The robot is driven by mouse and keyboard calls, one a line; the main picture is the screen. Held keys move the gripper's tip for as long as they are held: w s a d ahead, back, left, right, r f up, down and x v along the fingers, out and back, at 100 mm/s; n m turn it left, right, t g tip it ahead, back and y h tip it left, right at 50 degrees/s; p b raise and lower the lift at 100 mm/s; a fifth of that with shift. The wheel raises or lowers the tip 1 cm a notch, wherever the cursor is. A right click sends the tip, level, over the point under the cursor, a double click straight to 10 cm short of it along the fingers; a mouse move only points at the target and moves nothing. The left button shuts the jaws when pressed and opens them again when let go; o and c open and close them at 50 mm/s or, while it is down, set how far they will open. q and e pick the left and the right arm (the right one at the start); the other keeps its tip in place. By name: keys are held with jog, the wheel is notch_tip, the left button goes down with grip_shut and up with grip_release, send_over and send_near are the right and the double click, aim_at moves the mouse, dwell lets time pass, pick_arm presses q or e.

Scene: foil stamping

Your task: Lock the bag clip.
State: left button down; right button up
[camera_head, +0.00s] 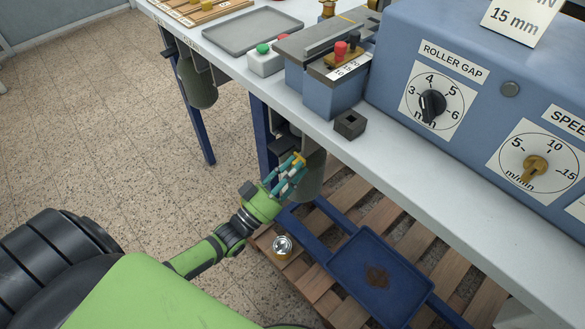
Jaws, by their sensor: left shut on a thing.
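My left gripper (294,168), with teal finger links, reaches up to the table's front edge. It is shut on a small orange-yellow part (299,159), which looks like the lever of the bag clip. A grey-green bag (313,178) hangs under the edge right behind the fingers, partly hidden by them. A dark holder part (283,145) shows at the bag's upper left. The fingers cover much of the clip, so I cannot tell whether it is locked. A second grey-green bag (197,88) hangs farther left. My right gripper is not in view.
The white table (410,165) holds a blue machine (470,90) with dials, a grey tray (238,30), a button box (265,60) and a small dark block (350,124). Below are a blue tray (395,300), a wooden pallet (350,190) and a metal can (283,245). Floor at left is clear.

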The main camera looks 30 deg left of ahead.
pick_arm(q)
jog(key=shift+d, duration=0.1)
dwell(0.3)
jog(key=c, duration=1.1)
grip_release()
jog(key=v, duration=1.2)
jog(key=shift+s+r, duration=0.1)
